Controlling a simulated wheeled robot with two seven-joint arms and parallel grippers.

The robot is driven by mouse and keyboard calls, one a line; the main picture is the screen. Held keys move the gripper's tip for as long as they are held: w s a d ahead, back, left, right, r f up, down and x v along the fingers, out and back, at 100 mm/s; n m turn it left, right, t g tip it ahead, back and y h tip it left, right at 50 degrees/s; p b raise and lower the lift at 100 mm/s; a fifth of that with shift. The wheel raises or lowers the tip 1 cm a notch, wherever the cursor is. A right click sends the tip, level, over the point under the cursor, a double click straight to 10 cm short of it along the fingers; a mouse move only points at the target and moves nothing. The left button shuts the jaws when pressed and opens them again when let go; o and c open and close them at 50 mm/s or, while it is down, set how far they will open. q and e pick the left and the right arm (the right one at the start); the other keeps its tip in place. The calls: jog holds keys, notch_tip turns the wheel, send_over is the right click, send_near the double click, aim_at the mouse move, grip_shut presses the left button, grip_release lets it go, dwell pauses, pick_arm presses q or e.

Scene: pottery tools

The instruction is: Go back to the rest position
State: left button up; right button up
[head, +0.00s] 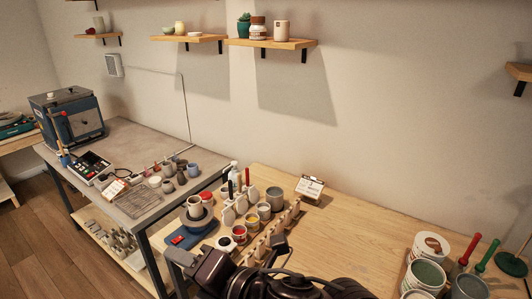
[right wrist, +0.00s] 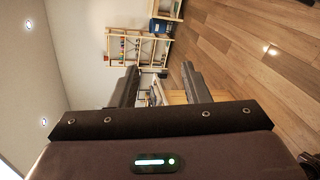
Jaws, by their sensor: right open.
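My right gripper (head: 184,268) is at the bottom of the head view, in front of the wooden table's near left corner. Its dark arm comes in from the bottom edge and hides part of that table. In the right wrist view its two fingers (right wrist: 160,84) stand wide apart, with nothing held between them. Only distant furniture and floor show past them. My left gripper is not in the head view.
White buckets (head: 425,275) stand at the right. A grey table (head: 125,150) with a kiln (head: 68,118) is at the left. The wooden table's middle is clear.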

jog(key=w+d+f+m+t+h, duration=0.1)
jog(key=w+d+f+m+h, duration=0.1)
jog(key=d+f+m+h, duration=0.45)
jog(key=w+d+f+m+t+h, duration=0.1)
jog(key=w+d+f+m, duration=0.15)
jog(key=d+m, duration=0.8)
jog(key=s+d+f+m+g+h, duration=0.5)
jog(key=s+d+f+m+g, duration=0.1)
jog(key=s+d+f+m, duration=0.7)
notch_tip(320, 180, down, 47)
jog(key=s+d+g+b, duration=0.2)
jog(key=s+b, duration=0.1)
jog(key=b, duration=1)
jog(key=s+d+f+b, duration=0.1)
jog(key=s+f+b, duration=0.3)
jog(key=s+f, duration=0.5)
jog(key=s+d+f+g+b, duration=0.1)
jog(key=s+d+f+b, duration=0.1)
jog(key=s+f+b, duration=0.3)
jog(key=s+f, duration=0.4)
jog(key=f, duration=0.6)
jog(key=shift+d+f, duration=0.2)
jog(key=shift+f, duration=0.1)
jog(key=shift+s, duration=0.1)
jog(key=shift+c, duration=0.2)
